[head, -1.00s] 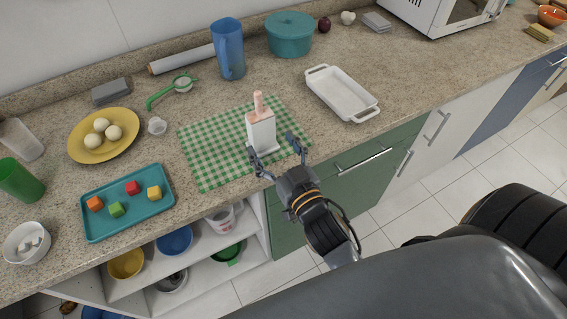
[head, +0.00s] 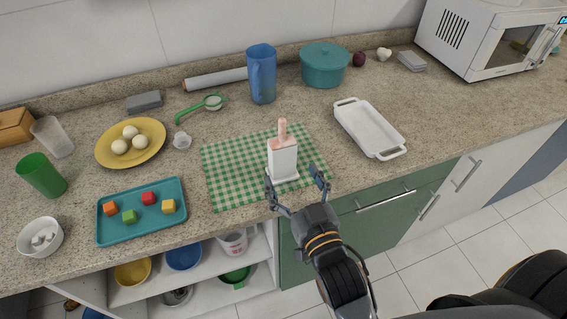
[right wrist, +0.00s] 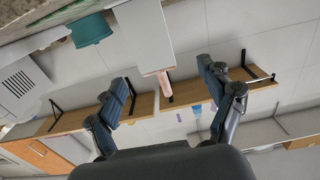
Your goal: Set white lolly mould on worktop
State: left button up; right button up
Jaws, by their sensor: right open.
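The white lolly mould (head: 283,160) stands upright on the green checked cloth (head: 225,180) on the worktop (head: 420,105). A pink lolly (head: 282,130) sticks out of its top. My right gripper (head: 293,180) is open at the front edge of the cloth, with its fingertips near the mould's lower part, one towards each side. In the right wrist view, the white mould (right wrist: 145,35) and its pink lolly (right wrist: 163,80) show inverted beyond my open fingers (right wrist: 167,88). I cannot tell whether a finger touches the mould. My left gripper is not in view.
A white baking dish (head: 368,128) lies right of the cloth. A teal tray (head: 140,225) with coloured cubes and a yellow plate (head: 115,155) are left. A blue jug (head: 262,75) and teal pot (head: 325,65) stand behind. Bare worktop lies between cloth and tray.

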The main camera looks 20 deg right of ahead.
aim_at(285, 150)
jog(key=w, duration=0.3)
jog(key=shift+w+d, duration=0.2)
jog(key=w+p, duration=0.1)
jog(key=w, duration=0.1)
jog(key=w+r+p, duration=0.1)
jog(key=w, duration=0.1)
jog(key=shift+w+d+r, duration=0.1)
jog(key=shift+w+r, duration=0.1)
jog(key=shift+w, duration=0.15)
jog(key=shift+w+f, duration=0.1)
jog(key=shift+w, duration=0.25)
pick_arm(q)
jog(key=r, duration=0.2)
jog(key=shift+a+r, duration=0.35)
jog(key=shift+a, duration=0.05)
pick_arm(e)
jog(key=shift+c, duration=0.2)
jog(key=c, duration=1.4)
grip_shut()
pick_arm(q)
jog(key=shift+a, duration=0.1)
